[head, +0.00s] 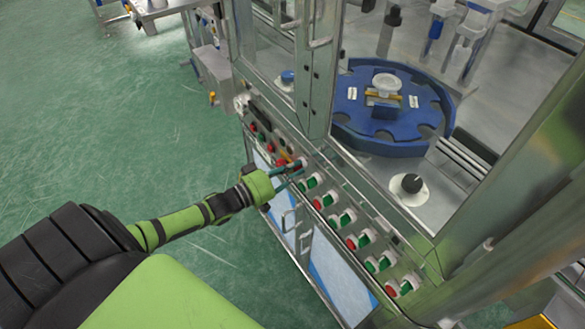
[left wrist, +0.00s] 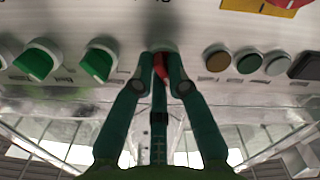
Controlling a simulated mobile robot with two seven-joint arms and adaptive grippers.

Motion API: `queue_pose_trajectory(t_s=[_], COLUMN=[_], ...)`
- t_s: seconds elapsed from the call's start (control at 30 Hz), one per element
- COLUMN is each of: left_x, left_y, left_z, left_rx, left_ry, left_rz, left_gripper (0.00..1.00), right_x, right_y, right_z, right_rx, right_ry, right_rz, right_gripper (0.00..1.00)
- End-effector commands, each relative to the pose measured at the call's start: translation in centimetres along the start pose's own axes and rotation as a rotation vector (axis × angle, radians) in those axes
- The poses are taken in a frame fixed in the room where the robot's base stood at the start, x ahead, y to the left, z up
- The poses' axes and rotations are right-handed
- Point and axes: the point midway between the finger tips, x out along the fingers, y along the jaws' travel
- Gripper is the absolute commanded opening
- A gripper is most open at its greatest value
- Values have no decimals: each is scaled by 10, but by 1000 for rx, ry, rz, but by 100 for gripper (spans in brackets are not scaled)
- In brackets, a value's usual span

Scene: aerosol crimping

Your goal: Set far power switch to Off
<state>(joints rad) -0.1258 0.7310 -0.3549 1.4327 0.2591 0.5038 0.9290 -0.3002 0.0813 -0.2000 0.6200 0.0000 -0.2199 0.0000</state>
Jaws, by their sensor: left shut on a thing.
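A row of rotary switches runs along the front panel (head: 330,187) of the machine. My left gripper (head: 290,172) is at the far end of this row, its fingers closed around one switch knob. In the left wrist view this knob (left wrist: 161,68) is red and sits between the two dark green fingertips, tilted slightly from upright. My fingers partly hide its white base. The neighbouring switch (head: 309,183) has a green knob, as does the left wrist view's nearest one (left wrist: 97,64). My right gripper is not in view.
Several more green-knobbed switches, such as one near the front (head: 403,287), continue toward me. Small round buttons (left wrist: 247,60) lie beyond the held knob. A metal post (head: 315,70) rises close behind the panel. A blue rotary table (head: 350,105) stands inside the machine. Green floor on the left is clear.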

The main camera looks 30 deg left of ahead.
Motion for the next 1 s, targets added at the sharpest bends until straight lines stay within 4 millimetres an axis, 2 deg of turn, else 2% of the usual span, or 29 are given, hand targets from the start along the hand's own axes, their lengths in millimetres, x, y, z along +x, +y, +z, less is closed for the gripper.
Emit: queue_pose_trajectory(t_s=[0.27, 0.3, 0.33, 0.37, 0.77, 0.87, 1.0], left_x=[0, 0, 0, 0, -5, -17, -43], left_y=[0, 0, 0, 0, 0, -1, -1], left_z=[0, 0, 0, 0, 0, 2, 2], left_rx=[-7, -7, -6, -6, -4, -6, -4], left_ry=[1, 1, 1, 1, 0, -2, -5], left_rz=[0, 0, 0, 0, -1, -2, -3], left_gripper=[0, 24, 36, 40, 40, 40, 40], right_x=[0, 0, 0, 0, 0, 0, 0], right_y=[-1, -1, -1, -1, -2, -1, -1], right_z=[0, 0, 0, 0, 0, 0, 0], right_rx=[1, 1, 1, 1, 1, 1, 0], right_ry=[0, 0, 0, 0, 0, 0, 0], right_rz=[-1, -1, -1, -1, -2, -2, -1], right_gripper=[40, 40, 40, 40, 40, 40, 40])
